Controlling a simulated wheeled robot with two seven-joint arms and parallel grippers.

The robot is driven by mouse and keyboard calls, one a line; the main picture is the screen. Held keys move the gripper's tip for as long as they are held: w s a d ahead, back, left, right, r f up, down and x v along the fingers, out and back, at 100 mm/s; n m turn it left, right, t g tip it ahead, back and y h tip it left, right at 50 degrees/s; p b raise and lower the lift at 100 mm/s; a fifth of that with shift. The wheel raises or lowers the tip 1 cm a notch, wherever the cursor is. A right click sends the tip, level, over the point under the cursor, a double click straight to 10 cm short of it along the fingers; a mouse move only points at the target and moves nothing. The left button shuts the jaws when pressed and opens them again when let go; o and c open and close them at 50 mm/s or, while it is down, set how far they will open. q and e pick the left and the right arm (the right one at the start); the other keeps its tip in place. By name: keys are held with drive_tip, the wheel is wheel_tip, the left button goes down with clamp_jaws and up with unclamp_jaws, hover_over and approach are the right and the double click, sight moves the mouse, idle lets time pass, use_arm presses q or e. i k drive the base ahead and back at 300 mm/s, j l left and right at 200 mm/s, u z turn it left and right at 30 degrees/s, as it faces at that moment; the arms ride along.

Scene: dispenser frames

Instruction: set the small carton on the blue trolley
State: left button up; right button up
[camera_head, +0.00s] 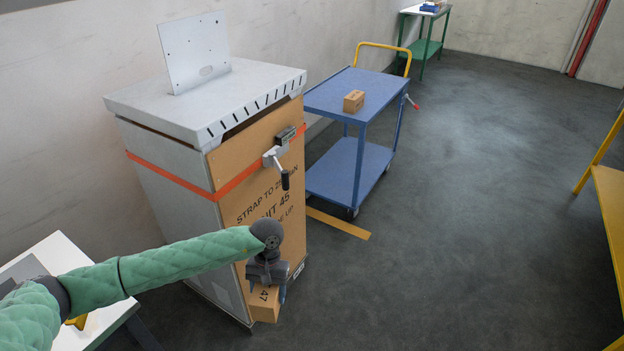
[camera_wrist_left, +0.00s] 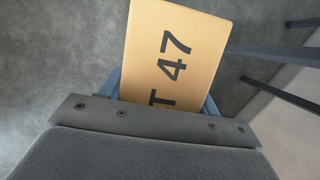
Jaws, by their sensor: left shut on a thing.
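My left gripper (camera_head: 267,287) is shut on a small tan carton (camera_head: 264,305), low in front of the tall cabinet. In the left wrist view the carton (camera_wrist_left: 178,55) shows the print "T 47" and sits between the blue fingers; its lower end is hidden by the gripper body. The blue trolley (camera_head: 330,97) stands behind the cabinet, to the right of it, with a yellow push handle. Another small brown carton (camera_head: 354,101) sits on its top deck. My right gripper is not in view.
The tall grey cabinet (camera_head: 165,170) with a brown printed front, orange strap and black-handled crank (camera_head: 284,180) stands between my left arm and the trolley. A white-topped table (camera_head: 62,255) is at lower left. A yellow frame (camera_head: 608,190) is at right. The grey floor between is clear.

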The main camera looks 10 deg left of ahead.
sight(368, 92)
drive_tip(key=k+j+u, duration=0.15)
drive_tip(key=k+u, duration=0.25)
drive_tip(key=k, duration=0.2)
drive_tip(key=u, duration=3.45)
drive_tip(key=k+l+u, duration=0.1)
drive_tip(key=u, duration=0.35)
drive_tip(key=k+l+u, duration=0.1)
drive_tip(key=u, duration=0.4)
drive_tip(key=k+l+u, duration=0.1)
drive_tip(key=u, duration=0.35)
drive_tip(key=k+l, duration=0.1)
drive_tip(key=k, duration=0.45)
drive_tip(key=k+l, duration=0.1)
drive_tip(key=k, duration=0.4)
drive_tip(key=k+l, duration=0.15)
drive_tip(key=k, duration=0.4)
drive_tip(key=k+u, duration=0.25)
drive_tip(key=k, duration=0.5)
drive_tip(key=k+j+u, duration=0.25)
drive_tip(key=k, duration=0.5)
drive_tip(key=u, duration=0.4)
drive_tip(key=k+u, duration=0.15)
drive_tip(key=u, duration=0.65)
drive_tip(key=k+j+u, duration=0.1)
drive_tip(key=u, duration=2.05)
